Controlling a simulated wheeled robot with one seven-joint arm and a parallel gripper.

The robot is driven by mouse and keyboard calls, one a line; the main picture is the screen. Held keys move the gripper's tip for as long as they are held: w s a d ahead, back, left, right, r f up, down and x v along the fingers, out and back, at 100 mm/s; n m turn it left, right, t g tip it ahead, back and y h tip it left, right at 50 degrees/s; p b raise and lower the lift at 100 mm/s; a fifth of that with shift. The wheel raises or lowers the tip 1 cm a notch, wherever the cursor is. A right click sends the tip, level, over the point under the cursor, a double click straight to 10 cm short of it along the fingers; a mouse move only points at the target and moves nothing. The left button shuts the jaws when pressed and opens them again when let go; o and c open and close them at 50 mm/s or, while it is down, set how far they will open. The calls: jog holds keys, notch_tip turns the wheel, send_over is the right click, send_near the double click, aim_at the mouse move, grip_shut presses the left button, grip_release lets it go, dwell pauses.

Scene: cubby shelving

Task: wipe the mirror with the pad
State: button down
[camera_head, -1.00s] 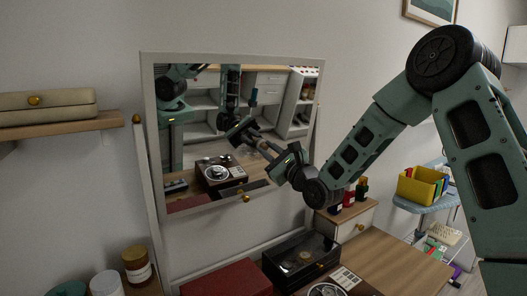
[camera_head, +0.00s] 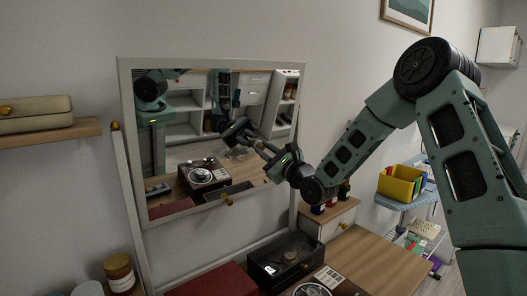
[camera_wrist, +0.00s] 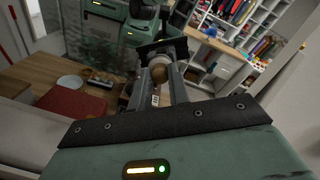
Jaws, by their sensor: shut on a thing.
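The mirror (camera_head: 215,185) stands in a pale frame against the wall and reflects the room and my arm. My gripper (camera_head: 258,146) is in front of its right half, reaching in from the right. It is shut on the knob handle of the dark pad (camera_head: 234,130). In the wrist view my gripper (camera_wrist: 160,88) holds the round brown knob, with the flat dark pad (camera_wrist: 160,47) beyond the fingertips. I cannot tell whether the pad touches the glass. A faint greyish smear shows by the pad, and in the wrist view left of it.
A dark glass-lidded box (camera_head: 285,262) and a red box (camera_head: 215,283) lie below the mirror. A wall shelf (camera_head: 50,133) holds a beige case at left. A jar (camera_head: 120,272) stands lower left. A yellow bin (camera_head: 400,183) is at right.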

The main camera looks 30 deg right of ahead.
jog(key=shift+s, duration=0.1)
jog(key=shift+a+r+p+v, duration=0.1)
jog(key=shift+r+p+v, duration=0.05)
jog(key=shift+v, duration=1.3)
jog(key=shift+a+r+p+v, duration=0.15)
jog(key=shift+v, duration=1.3)
jog(key=shift+s, duration=0.2)
jog(key=v, duration=0.3)
jog(key=shift+p, duration=0.3)
